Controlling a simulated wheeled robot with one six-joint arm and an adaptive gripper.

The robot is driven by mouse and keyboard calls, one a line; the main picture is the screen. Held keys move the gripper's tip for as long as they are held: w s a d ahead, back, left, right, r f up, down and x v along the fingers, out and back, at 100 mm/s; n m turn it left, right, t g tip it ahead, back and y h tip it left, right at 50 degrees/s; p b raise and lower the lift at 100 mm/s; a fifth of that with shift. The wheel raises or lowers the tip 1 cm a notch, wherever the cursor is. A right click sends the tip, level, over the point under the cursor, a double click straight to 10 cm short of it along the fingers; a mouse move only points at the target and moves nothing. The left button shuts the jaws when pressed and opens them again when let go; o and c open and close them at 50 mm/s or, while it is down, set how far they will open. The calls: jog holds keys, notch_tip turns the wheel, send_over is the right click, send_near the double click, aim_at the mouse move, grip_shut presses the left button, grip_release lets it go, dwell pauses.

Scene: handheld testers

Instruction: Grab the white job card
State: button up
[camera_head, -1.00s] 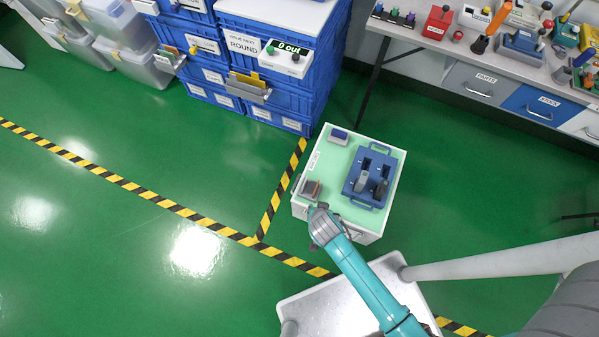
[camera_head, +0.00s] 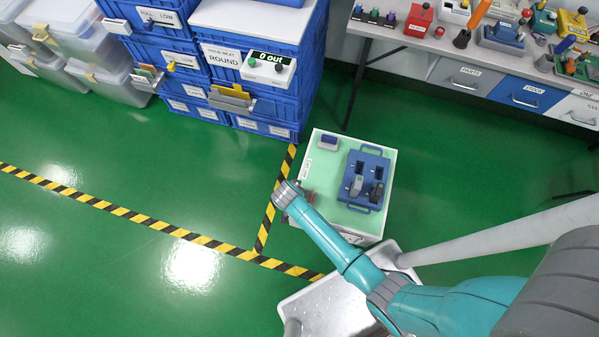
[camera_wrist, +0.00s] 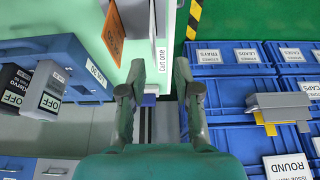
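I cannot pick out a white job card with certainty. My gripper (camera_wrist: 158,95) is open and empty in the wrist view, its two fingers apart. In the head view my gripper (camera_head: 285,192) is over the left edge of the small cart (camera_head: 318,147), its fingers not clear. A small holder with an orange-brown card (camera_wrist: 113,32) stands on the cart, partly hidden behind my arm in the head view. A grey holder (camera_head: 232,99) with a yellow card is on the front of the blue crates; it also shows at the right of the wrist view (camera_wrist: 280,102).
Stacked blue crates (camera_head: 270,100) stand behind. A bench (camera_head: 420,42) with tools is at the back right. Green floor (camera_head: 120,150) at the left is free.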

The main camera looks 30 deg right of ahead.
jog(key=shift+s+x, duration=0.15)
jog(key=shift+x, duration=0.7)
jog(key=shift+s+x, duration=0.2)
jog(key=shift+x, duration=0.65)
jog(key=shift+s+x, duration=0.15)
jog(key=shift+x, duration=0.7)
jog(key=shift+f, duration=0.15)
jog(key=shift+c, duration=0.2)
grip_shut()
